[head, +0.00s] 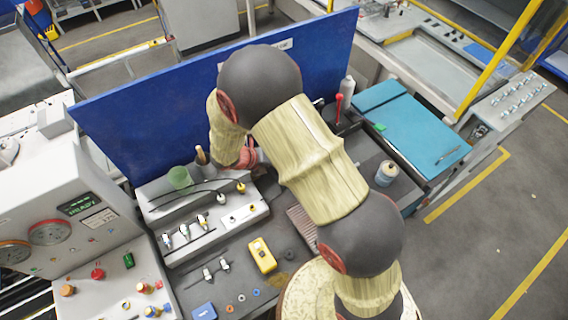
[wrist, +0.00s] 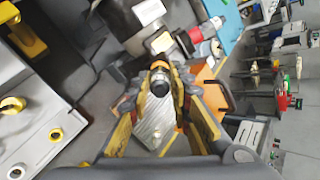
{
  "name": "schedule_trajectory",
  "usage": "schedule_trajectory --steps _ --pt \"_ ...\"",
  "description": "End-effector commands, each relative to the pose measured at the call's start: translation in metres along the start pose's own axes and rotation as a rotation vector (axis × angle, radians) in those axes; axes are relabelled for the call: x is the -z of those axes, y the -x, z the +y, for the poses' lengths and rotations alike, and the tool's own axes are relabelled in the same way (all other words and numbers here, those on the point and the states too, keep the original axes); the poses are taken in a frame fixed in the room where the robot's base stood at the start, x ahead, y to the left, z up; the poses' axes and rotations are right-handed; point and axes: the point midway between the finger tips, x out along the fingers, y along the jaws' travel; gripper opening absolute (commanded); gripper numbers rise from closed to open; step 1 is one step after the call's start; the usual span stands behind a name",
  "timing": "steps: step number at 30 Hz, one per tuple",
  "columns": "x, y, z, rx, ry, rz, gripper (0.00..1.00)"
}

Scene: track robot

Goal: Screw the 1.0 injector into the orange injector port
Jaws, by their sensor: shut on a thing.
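In the wrist view my gripper (wrist: 160,90) is shut on a small cylindrical part with a dark band and a metallic end, which I take to be the injector (wrist: 160,76). Its size label cannot be read. An orange piece (wrist: 206,76) shows just beyond the right finger, apart from the held part as far as I can see; I cannot tell whether it is the port. In the head view my arm covers the gripper and the held part. Several similar injectors stand in a grey rack (head: 184,230), and two lie on the dark bench mat (head: 215,268).
A blue panel (head: 150,95) stands behind the bench. A yellow meter (head: 262,255) and small rings lie in front of the rack. A machine with a screen (head: 78,204) is at left.

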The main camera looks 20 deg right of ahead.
Motion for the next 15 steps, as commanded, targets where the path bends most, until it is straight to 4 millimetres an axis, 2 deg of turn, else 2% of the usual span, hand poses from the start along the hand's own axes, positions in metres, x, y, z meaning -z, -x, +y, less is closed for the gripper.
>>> schedule_trajectory --steps 7,15 --pt "0.0004 -0.0005 0.0004 0.0 -0.014 0.0 0.0" --pt "0.0011 -0.0017 0.0016 -0.001 -0.153 0.0 0.0"
